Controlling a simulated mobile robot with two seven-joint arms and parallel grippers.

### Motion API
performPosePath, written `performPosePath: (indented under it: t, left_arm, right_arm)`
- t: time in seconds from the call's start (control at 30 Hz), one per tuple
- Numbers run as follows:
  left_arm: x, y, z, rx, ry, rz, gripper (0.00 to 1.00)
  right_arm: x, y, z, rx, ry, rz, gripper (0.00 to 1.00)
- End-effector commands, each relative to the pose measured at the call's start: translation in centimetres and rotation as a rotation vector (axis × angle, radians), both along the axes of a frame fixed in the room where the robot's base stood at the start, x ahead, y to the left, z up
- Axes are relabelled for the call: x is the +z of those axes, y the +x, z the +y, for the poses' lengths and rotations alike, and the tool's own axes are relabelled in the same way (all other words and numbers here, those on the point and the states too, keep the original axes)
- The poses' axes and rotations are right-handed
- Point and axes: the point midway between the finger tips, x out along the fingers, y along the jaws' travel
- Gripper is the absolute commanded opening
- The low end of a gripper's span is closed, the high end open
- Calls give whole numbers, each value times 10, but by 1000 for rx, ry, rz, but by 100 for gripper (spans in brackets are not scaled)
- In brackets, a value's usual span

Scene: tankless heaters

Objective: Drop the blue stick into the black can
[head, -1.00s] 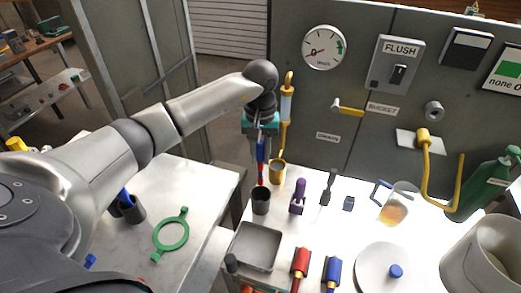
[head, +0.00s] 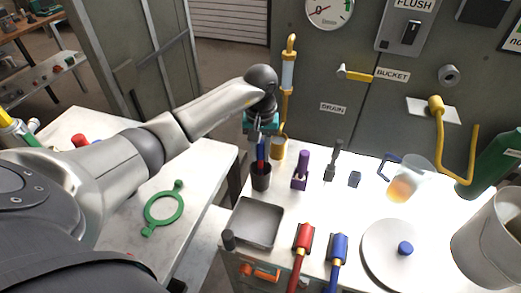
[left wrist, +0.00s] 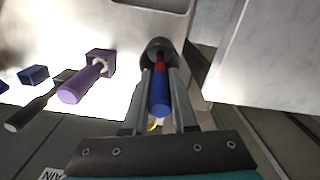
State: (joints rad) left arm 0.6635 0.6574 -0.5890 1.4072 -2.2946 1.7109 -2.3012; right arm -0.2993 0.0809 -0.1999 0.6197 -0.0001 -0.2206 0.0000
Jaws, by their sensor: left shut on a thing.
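My left gripper (head: 262,143) is shut on the blue stick (head: 260,151) and holds it upright, with its red end down. The black can (head: 261,181) stands on the white table right below. The red end is at the can's mouth and looks to be just inside it, though the exact depth is hard to tell. In the left wrist view the stick (left wrist: 160,98) lies between my two fingers and its red end overlaps the opening of the can (left wrist: 146,56). My right gripper is not in view.
A purple-handled tool (head: 300,170) stands right of the can, and a grey tray (head: 277,222) lies in front. A yellow cup (head: 279,148) and yellow pipe (head: 291,50) are close behind. A green ring (head: 149,207) lies on the left table, across a gap.

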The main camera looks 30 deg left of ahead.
Motion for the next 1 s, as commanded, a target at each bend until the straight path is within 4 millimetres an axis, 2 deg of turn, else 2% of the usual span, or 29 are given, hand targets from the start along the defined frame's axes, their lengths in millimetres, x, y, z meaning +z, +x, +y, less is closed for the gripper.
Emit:
performPosePath:
  t: [0.37,0.4,0.67,0.7,1.0]
  left_arm:
    - [-4,0,0,0,-1,0,0]
    - [-4,0,0,0,0,1,29]
    - [-4,0,0,1,0,1,58]
    - [-3,0,0,1,0,1,61]
    - [-3,0,0,1,0,0,61]
  right_arm:
    - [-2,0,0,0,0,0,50]
    - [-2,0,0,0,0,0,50]
    - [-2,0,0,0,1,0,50]
    - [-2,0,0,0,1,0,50]
    - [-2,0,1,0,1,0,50]
